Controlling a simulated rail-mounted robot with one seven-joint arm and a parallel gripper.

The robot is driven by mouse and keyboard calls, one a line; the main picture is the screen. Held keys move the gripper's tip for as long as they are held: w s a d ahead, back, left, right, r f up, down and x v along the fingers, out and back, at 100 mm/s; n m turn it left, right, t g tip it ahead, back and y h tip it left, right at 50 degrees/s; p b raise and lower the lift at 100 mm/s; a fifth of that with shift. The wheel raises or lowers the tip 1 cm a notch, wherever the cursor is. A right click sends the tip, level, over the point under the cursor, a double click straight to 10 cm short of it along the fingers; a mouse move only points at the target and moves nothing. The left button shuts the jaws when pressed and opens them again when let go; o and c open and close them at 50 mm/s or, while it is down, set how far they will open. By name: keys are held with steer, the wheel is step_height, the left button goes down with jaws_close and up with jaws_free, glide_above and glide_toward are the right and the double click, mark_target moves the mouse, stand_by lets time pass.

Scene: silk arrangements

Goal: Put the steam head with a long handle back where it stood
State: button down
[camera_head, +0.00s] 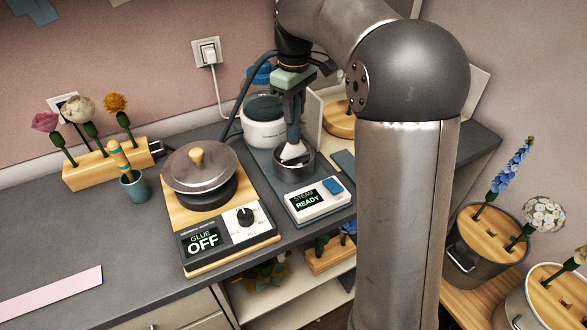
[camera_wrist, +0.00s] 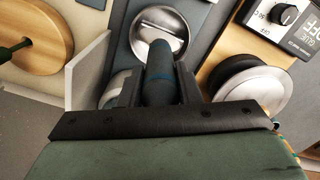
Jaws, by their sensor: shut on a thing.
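The steam head (camera_head: 294,151) is white with a long dark blue-grey handle (camera_head: 293,131), roughly upright. My gripper (camera_head: 292,112) is shut on the handle, which also shows between the fingers in the wrist view (camera_wrist: 165,80). The head is at the mouth of a round metal cup (camera_head: 295,172); the cup's rim also shows in the wrist view (camera_wrist: 139,42). Whether the head rests in the cup or hovers just over it, I cannot tell. The cup stands on the steam station, whose front panel (camera_head: 318,207) reads "STEAM READY" beside a blue button.
A white steamer tank (camera_head: 263,134) with a blue cap and dark hose stands behind. The glue pan (camera_head: 200,170) is close on the left, its panel reading "GLUE OFF". An upright pale divider (camera_head: 315,117) is close on the right. The left counter is mostly clear.

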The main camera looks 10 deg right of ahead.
steer(key=shift+f+b, duration=0.7)
steer(key=shift+f, duration=0.65)
stand_by(0.5)
steer(key=c, duration=0.7)
jaws_free()
steer(key=shift+o, duration=0.2)
steer(key=shift+r, duration=0.1)
steer(key=shift+r+p, duration=3.15)
steer(key=shift+r, duration=0.3)
